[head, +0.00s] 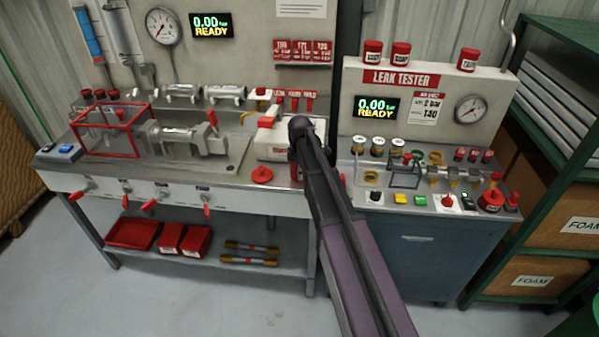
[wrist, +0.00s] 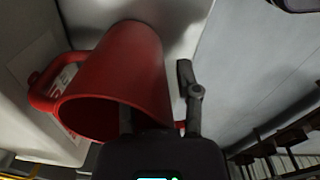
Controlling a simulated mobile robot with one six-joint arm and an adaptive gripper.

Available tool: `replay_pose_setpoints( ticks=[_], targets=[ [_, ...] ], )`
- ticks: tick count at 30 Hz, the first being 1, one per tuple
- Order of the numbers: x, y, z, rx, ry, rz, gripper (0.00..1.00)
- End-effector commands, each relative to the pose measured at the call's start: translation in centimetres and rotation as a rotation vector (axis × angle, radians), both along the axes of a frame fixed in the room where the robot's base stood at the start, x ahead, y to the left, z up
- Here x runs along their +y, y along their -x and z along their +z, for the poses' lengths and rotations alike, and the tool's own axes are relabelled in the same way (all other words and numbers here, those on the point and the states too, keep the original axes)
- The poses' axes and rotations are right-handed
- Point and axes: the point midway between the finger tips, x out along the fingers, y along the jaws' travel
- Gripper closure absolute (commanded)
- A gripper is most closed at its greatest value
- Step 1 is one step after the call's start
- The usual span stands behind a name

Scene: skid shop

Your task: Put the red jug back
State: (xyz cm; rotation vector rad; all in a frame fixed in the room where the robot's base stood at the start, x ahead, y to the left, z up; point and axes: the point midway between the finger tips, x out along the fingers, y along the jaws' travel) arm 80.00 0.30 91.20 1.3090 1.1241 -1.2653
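The red jug (wrist: 135,65) fills the middle left of the wrist view, its open mouth facing the camera and its handle (wrist: 45,85) to the left. My gripper (wrist: 158,92) is at its rim with the fingers apart. The left finger shows in front of the mouth, seemingly inside it. The right finger is outside the wall, with a visible gap to it. No firm hold shows. In the head view my arm hides the gripper and nearly all of the jug; only a red sliver (head: 294,171) shows beside the white box.
A white box (head: 275,146) with a red label stands on the bench left of my arm, close beside the jug. A red disc-like part (head: 262,175) lies at the bench's front. The leak tester (head: 435,95) stands on the right. A green shelf (head: 540,90) is at far right.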

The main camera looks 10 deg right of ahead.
Motion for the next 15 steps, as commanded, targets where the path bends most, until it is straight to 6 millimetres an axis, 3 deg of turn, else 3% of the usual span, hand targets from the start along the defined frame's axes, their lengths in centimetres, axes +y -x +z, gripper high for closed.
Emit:
replay_pose_setpoints(
  ticks=[15],
  targets=[
    [0.0,0.0,1.1,0.000,0.000,0.000,0.57]
  ],
)
